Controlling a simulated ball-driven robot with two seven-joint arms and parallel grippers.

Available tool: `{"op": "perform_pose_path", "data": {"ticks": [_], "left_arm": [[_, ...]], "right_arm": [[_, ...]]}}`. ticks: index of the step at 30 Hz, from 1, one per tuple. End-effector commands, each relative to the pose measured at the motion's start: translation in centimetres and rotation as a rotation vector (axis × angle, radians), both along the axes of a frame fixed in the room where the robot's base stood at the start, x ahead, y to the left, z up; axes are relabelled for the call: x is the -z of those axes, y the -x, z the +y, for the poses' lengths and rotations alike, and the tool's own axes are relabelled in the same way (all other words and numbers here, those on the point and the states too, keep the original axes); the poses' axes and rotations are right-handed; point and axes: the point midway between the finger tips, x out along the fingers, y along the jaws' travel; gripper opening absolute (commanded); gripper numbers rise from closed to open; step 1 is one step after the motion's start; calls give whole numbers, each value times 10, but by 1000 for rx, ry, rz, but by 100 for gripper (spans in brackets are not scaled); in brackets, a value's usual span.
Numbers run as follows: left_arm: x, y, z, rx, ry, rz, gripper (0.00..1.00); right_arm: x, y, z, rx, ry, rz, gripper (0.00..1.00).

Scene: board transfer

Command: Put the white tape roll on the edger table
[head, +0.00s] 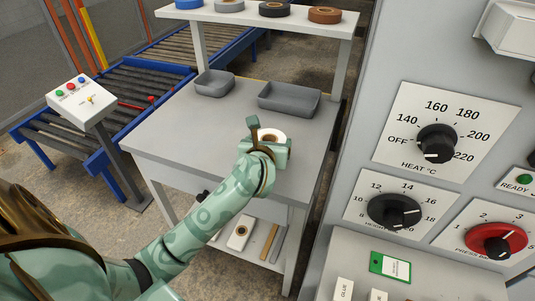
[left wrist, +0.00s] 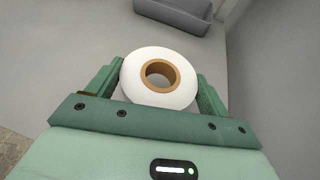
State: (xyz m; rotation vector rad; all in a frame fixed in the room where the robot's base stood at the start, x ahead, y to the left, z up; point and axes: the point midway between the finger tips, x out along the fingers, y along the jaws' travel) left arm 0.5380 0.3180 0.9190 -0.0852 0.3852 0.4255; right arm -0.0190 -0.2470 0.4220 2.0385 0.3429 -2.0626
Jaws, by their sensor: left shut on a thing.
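The white tape roll (head: 278,133) has a brown core and lies flat between the fingers of my left gripper (head: 269,136). In the left wrist view the roll (left wrist: 136,84) sits with one finger on each side of it, and the left gripper (left wrist: 161,75) is shut on it. Both are over the grey table top (head: 190,130), in its right part. I cannot tell whether the roll touches the surface. My right gripper is not in view.
Two grey bins, a small one (head: 214,91) and a longer one (head: 289,106), stand at the table's back. A raised shelf (head: 255,21) behind holds several tape rolls. A machine panel (head: 365,130) rises close on the right. The table's left part is clear.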

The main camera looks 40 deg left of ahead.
Motion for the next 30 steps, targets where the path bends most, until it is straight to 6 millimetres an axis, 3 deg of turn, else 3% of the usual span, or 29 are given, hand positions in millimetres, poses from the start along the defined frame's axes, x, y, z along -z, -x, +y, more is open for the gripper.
{"op": "perform_pose_path", "data": {"ticks": [3,7,19,20,21,30], "left_arm": [[22,-6,12,-1,-3,5,55],[46,-5,10,1,-2,5,55],[48,-5,9,0,0,1,55],[47,-5,9,0,0,1,88],[47,-5,9,0,0,1,99],[41,-5,9,0,0,-1,100]], "right_arm": [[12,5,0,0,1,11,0],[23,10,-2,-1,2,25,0],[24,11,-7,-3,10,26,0],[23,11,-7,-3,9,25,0],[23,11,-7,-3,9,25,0],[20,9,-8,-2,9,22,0]]}}
